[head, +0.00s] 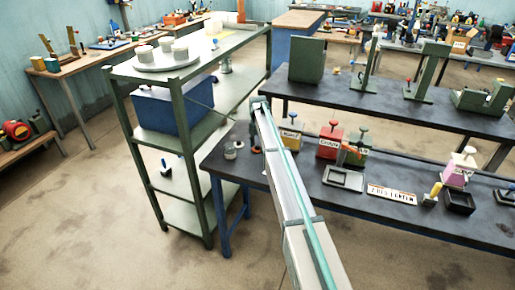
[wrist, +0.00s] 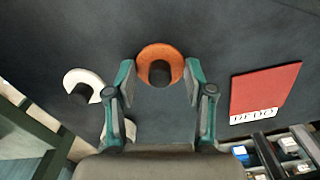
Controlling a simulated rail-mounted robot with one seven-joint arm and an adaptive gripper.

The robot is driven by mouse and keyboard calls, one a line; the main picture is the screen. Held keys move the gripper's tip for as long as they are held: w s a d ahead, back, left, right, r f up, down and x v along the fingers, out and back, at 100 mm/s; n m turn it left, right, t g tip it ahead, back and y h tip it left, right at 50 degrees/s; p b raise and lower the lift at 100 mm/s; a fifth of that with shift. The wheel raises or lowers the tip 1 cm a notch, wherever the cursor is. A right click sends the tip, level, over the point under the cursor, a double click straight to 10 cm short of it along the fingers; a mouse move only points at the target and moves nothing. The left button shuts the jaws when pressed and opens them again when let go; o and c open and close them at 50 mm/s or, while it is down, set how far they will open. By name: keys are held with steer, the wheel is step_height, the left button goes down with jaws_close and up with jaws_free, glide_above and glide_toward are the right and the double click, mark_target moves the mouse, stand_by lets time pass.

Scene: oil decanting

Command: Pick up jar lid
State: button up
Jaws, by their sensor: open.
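In the wrist view an orange round lid (wrist: 145,55) with a dark knob (wrist: 159,74) sits ahead of my gripper (wrist: 158,82). My gripper is open, with its two green-sided fingers apart on either side of the lid and nothing held. I cannot tell the height gap between fingertips and lid. A pale round lid (wrist: 92,79) with a dark knob lies to the left, outside the left finger. In the head view my arm reaches to the near-left end of the dark workbench (head: 300,192), and my gripper is mostly hidden there.
A green shelf rack (head: 196,148) stands close on the left. A red labelled panel (wrist: 264,90) lies to the right in the wrist view. Red and green containers (head: 330,142) stand farther right on the bench.

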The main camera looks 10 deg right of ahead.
jaws_close()
steer(key=shift+r, duration=0.1)
stand_by(0.3)
